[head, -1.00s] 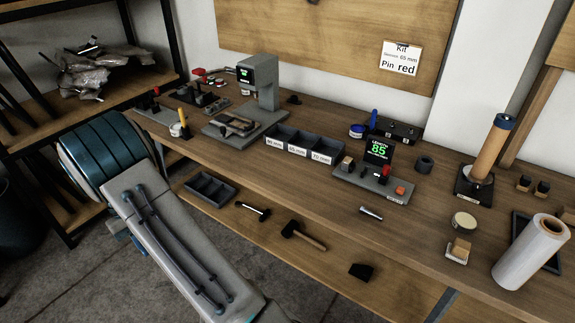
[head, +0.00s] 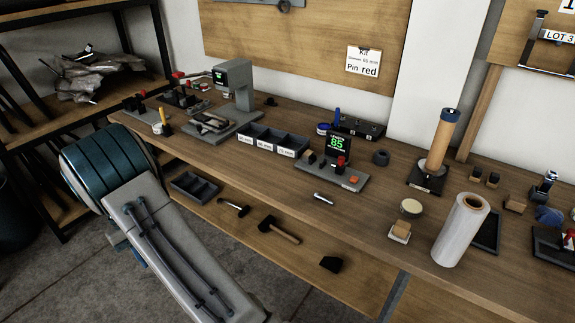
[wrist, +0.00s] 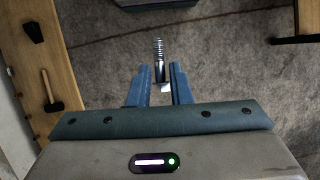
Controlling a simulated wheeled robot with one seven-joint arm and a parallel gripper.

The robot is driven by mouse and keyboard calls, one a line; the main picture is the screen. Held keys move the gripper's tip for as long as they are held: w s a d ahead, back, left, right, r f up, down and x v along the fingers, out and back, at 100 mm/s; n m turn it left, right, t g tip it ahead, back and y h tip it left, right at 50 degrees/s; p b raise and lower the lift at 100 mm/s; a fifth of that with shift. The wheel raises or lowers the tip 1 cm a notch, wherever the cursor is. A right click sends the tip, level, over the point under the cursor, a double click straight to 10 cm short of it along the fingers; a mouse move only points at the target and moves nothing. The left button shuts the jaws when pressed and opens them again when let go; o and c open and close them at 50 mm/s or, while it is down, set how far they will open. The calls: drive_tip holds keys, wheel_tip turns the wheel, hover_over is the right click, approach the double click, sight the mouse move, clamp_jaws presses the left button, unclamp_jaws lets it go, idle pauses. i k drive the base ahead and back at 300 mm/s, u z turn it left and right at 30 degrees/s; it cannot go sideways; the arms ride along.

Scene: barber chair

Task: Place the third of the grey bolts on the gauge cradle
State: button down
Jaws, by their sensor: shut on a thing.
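My gripper (wrist: 159,87) is shut on a grey threaded bolt (wrist: 158,60), seen in the wrist view. The bolt's threaded end points away from the fingers, over open floor. The head view does not show my gripper or this bolt. In the head view, a length gauge (head: 333,182) stands on the bench with a lit display (head: 337,146) reading 85. It carries a tan block and a red-topped part; its cradle is too small to make out clearly. Another grey bolt (head: 323,198) lies on the bench in front of the gauge.
A dark three-compartment bin (head: 268,147) with length labels stands left of the gauge. A press-like device (head: 233,85) is further left. A white film roll (head: 461,230) and a brown roll on a stand (head: 438,142) are to the right. A hammer (head: 279,230) lies on the lower shelf.

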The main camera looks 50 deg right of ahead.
sight(319, 163)
drive_tip(key=z, duration=1.05)
